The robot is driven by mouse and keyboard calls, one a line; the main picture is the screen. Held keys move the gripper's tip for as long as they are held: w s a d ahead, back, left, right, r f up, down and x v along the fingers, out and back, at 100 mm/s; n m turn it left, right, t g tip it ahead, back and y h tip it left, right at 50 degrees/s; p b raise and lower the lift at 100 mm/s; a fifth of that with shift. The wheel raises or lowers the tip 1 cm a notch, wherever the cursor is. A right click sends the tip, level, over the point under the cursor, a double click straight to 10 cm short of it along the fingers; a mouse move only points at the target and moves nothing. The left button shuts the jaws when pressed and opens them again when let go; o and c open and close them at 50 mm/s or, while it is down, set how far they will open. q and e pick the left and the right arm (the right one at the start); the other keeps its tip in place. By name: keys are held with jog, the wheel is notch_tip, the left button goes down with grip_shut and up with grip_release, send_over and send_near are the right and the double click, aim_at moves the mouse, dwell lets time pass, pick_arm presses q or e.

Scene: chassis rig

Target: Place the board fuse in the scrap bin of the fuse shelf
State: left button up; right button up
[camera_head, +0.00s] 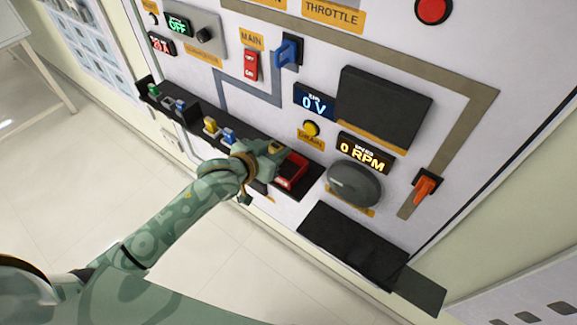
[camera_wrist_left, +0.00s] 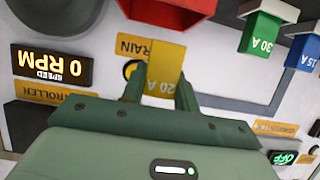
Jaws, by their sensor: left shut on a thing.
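My left gripper (camera_head: 272,148) is at the right part of the fuse shelf (camera_head: 262,160), just left of and beside the red scrap bin (camera_head: 290,171). In the left wrist view, the gripper (camera_wrist_left: 160,95) is shut on a yellow fuse (camera_wrist_left: 165,65) marked 20 A, held between its two fingers. The red bin also shows in the left wrist view (camera_wrist_left: 168,10), at the top edge, beyond the fuse's end and apart from it in the picture. The bin's inside is mostly hidden. My right gripper is in neither view.
A green 30 A fuse (camera_wrist_left: 262,32) and a blue 15 A fuse (camera_wrist_left: 303,48) stand along the shelf. Another yellow fuse (camera_head: 210,125) is on it too. A round grey knob (camera_head: 354,184) and a dark ledge (camera_head: 352,245) are right of the bin.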

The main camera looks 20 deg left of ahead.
pick_arm(q)
jog(key=f, duration=0.1)
jog(key=w+d+f, duration=0.1)
jog(key=d+f+b, duration=0.1)
jog(key=shift+w+f, duration=0.2)
jog(key=shift+w, duration=0.1)
notch_tip(320, 180, down, 3)
jog(key=shift+d+f+b, duration=0.15)
jog(key=shift+f+b, duration=0.05)
jog(key=shift+b, duration=0.6)
jog(key=shift+r, duration=0.1)
jog(key=o, duration=0.7)
jog(key=shift+c, duration=0.2)
